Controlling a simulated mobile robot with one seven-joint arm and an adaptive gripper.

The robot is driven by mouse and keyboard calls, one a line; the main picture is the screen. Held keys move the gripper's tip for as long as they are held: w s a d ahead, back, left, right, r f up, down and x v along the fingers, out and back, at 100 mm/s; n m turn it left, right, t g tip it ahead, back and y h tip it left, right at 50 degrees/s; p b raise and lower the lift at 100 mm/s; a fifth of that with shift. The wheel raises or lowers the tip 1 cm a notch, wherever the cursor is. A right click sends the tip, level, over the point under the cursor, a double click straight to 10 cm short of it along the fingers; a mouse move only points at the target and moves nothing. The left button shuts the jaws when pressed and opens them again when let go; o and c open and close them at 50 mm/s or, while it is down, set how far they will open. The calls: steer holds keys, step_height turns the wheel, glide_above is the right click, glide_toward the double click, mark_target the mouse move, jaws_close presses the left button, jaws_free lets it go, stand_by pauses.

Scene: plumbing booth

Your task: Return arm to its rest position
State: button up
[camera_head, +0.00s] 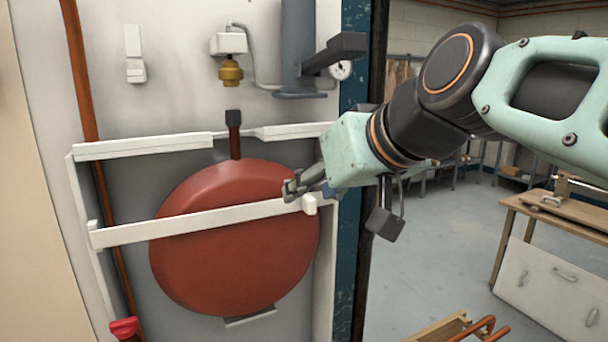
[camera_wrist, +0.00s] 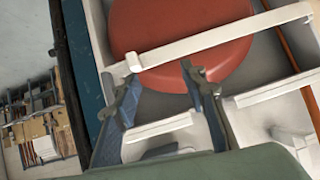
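My gripper (camera_head: 290,190) is in front of the wall panel, near the right end of a white bar that crosses a red round tank. In the wrist view my gripper (camera_wrist: 163,82) has its two fingers apart, with nothing held between them. The red tank (camera_head: 235,270) sits in a recess behind the white bar (camera_head: 200,224). The tank (camera_wrist: 170,25) and the bar (camera_wrist: 220,36) also show beyond the fingertips in the wrist view. I cannot tell whether the fingertips touch the bar. My arm reaches in from the right.
A gauge (camera_head: 341,70), a brass valve (camera_head: 230,72) and a grey pipe (camera_head: 298,40) are above the tank. A copper pipe (camera_head: 82,70) and a red handle (camera_head: 124,328) are at left. A workbench (camera_head: 550,222) stands at right. Open floor (camera_head: 440,240) lies between.

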steer(key=s+d+f+m+g+h, duration=0.1)
steer(key=s+d+f, duration=0.3)
steer(key=f, duration=0.2)
steer(key=s+d+f+m+g+h+p, duration=0.1)
steer(key=s+d+f+m+h, duration=0.1)
steer(key=s+d+f, duration=0.2)
steer(key=s+d+f+m+g+h+p, duration=0.1)
steer(key=s+d+f, duration=0.3)
steer(key=f, duration=0.6)
steer(key=shift+s+d+m+g+h, duration=0.2)
steer(key=shift+s+m+g+h, duration=0.25)
steer(key=shift+s+h, duration=0.25)
